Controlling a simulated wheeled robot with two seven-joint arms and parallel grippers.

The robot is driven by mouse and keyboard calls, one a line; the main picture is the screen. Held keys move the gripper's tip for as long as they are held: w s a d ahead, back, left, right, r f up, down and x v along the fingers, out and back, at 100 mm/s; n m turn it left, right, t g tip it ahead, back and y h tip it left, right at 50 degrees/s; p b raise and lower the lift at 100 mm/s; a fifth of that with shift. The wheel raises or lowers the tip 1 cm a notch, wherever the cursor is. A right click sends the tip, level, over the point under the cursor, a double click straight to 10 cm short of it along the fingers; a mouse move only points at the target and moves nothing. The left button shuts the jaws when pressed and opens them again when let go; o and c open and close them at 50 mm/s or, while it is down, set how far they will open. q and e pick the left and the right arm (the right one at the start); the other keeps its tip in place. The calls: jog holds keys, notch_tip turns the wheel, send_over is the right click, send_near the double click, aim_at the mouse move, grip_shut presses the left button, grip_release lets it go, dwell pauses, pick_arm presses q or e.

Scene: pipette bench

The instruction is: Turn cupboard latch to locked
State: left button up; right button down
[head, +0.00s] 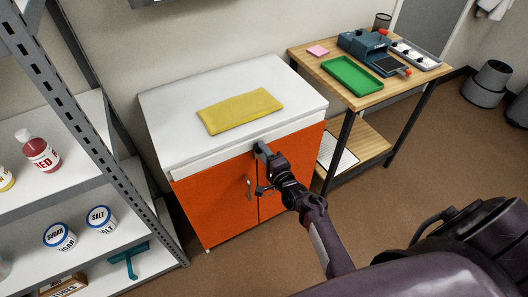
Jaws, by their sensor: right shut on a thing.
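The cupboard (210,205) has orange doors and a white top. A vertical metal handle (249,187) shows on its left door. My right gripper (262,150) is at the upper front of the cupboard, near the seam between the doors and just under the white top edge. It is shut on a small part there, which I take to be the latch; the gripper and wrist hide it, so its angle cannot be told. My left gripper is not in view.
A yellow cloth (240,110) lies on the cupboard top. A wooden bench (408,86) at the right holds a green tray (352,77) and a blue device (362,43). A metal shelf rack (75,107) stands close at the left. Brown floor (400,170) is clear between.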

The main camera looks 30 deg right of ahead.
dwell(0.3)
jog(key=c, duration=1)
grip_release()
jog(key=s, duration=0.7)
jog(key=shift+s, duration=0.4)
jog(key=shift+d+f, duration=0.1)
